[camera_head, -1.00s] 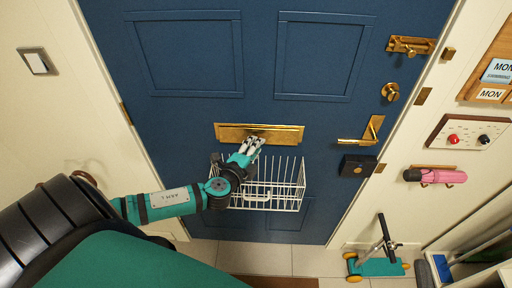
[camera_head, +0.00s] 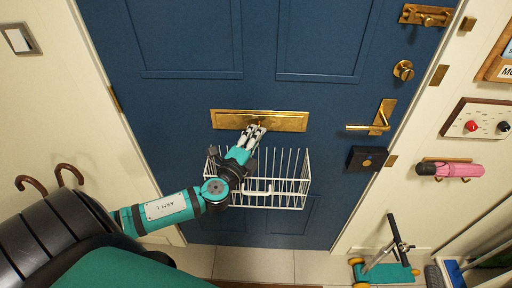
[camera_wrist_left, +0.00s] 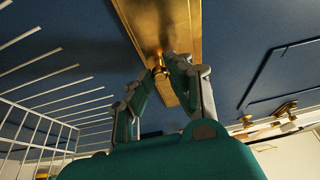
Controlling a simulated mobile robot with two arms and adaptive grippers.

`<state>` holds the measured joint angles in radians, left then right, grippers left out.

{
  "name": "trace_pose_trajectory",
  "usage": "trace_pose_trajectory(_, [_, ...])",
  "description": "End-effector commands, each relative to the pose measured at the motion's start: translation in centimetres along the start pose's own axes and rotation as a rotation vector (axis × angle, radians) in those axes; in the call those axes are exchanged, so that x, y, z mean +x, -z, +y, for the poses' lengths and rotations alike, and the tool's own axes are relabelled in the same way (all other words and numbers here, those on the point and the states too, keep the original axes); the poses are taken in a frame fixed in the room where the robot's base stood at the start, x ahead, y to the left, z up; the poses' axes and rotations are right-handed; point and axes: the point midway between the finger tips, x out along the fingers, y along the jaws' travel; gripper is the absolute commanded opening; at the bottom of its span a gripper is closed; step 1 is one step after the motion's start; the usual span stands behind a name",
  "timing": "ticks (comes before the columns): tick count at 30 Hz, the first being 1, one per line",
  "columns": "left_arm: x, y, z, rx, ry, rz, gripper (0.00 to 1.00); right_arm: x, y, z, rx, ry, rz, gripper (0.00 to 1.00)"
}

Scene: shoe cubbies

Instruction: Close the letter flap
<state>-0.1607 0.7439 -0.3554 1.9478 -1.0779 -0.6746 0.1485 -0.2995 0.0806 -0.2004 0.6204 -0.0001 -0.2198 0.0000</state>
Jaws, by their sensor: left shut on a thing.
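The brass letter flap (camera_head: 285,121) is a wide plate across the middle of the blue door (camera_head: 200,98), above a white wire basket. In the head view it looks about flat with the door; I cannot tell whether a small gap is left. It also fills the top middle of the left wrist view (camera_wrist_left: 187,22). My left gripper (camera_head: 256,128) is at the flap's lower middle. In the left wrist view its fingertips (camera_wrist_left: 168,66) are closed around a small brass knob (camera_wrist_left: 158,69) on the flap. My right gripper is not in view.
The white wire basket (camera_head: 290,192) hangs under the flap, and my left wrist is in front of it. A brass handle (camera_head: 378,122) and black box (camera_head: 367,159) are on the door's right. A scooter (camera_head: 385,268) stands on the floor at right.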

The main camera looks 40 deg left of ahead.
Motion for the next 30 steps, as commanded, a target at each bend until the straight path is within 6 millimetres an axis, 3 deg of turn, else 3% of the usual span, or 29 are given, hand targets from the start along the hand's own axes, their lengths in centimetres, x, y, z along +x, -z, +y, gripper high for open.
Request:
trace_pose_trajectory(11, [0.0,0.1,-0.3,0.005,0.015,0.002,0.0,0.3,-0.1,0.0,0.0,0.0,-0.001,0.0])
trace_pose_trajectory(12, [0.0,0.1,-0.3,0.005,0.015,0.002,0.2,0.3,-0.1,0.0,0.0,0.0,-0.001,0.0])
trace_pose_trajectory(17, [0.0,0.0,-0.2,0.005,0.014,0.002,0.39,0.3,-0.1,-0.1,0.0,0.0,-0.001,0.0])
trace_pose_trajectory(26, [-0.2,0.2,0.0,0.006,0.008,0.001,0.39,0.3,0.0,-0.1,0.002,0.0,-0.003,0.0])
trace_pose_trajectory(30, [-1.9,0.3,0.2,0.006,0.004,0.002,0.39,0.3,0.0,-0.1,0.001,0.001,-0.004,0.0])
